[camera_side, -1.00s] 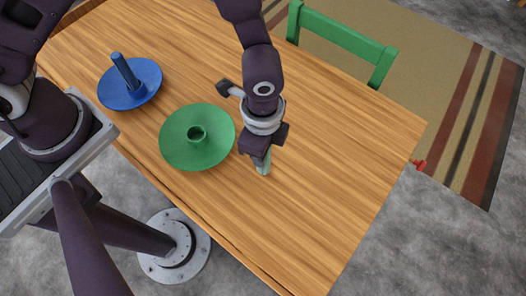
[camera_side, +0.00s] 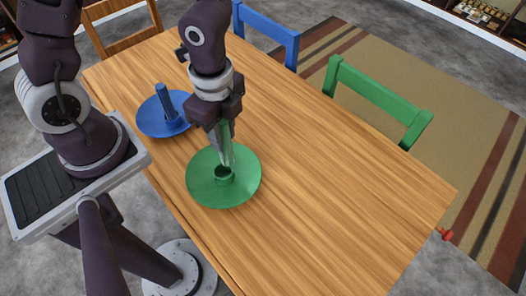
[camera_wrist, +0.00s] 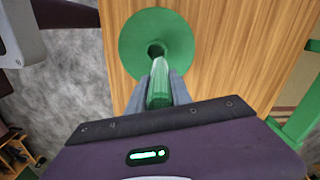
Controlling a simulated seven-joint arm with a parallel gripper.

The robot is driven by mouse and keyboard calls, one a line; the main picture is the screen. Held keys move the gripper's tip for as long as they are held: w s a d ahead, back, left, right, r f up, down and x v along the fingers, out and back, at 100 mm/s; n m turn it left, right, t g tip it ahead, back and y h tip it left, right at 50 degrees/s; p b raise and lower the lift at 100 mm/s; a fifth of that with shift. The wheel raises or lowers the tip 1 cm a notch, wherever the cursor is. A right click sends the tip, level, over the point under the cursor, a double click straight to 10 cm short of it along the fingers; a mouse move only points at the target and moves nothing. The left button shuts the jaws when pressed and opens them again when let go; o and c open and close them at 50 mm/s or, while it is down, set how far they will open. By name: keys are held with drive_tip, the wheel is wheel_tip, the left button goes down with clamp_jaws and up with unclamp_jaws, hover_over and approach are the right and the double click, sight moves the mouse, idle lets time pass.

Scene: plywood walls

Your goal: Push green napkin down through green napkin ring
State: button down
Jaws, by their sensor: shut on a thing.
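The green napkin (camera_wrist: 160,85) is a rolled green cylinder held between the fingers of my gripper (camera_side: 227,155). My gripper is shut on it and points down over the green plate (camera_side: 207,192). The green napkin ring (camera_side: 223,173) stands in the middle of that plate. The napkin's lower end is right above or at the ring's opening; I cannot tell if it is inside. In the wrist view the dark ring opening (camera_wrist: 156,50) shows just beyond the napkin's tip.
A blue plate (camera_side: 150,121) with an upright blue napkin in a ring (camera_side: 166,103) stands just left of my gripper. The right part of the wooden table (camera_side: 340,190) is clear. Green (camera_side: 370,98) and blue (camera_side: 265,30) chairs stand along the far edge.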

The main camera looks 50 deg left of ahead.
drive_tip(key=shift+s+a+f, duration=0.15)
drive_tip(key=shift+a+f, duration=0.15)
drive_tip(key=shift+f, duration=0.45)
drive_tip(key=shift+s+a+f, duration=0.2)
drive_tip(key=shift+a+f, duration=0.05)
drive_tip(key=shift+f, duration=0.45)
drive_tip(key=shift+s+a+f, duration=0.15)
drive_tip(key=shift+a+f, duration=0.15)
drive_tip(key=shift+f, duration=0.45)
drive_tip(key=shift+f, duration=0.35)
drive_tip(key=shift+f, duration=0.5)
drive_tip(key=shift+f, duration=0.1)
drive_tip(key=shift+f, duration=0.5)
drive_tip(key=shift+f, duration=0.1)
drive_tip(key=shift+f, duration=0.45)
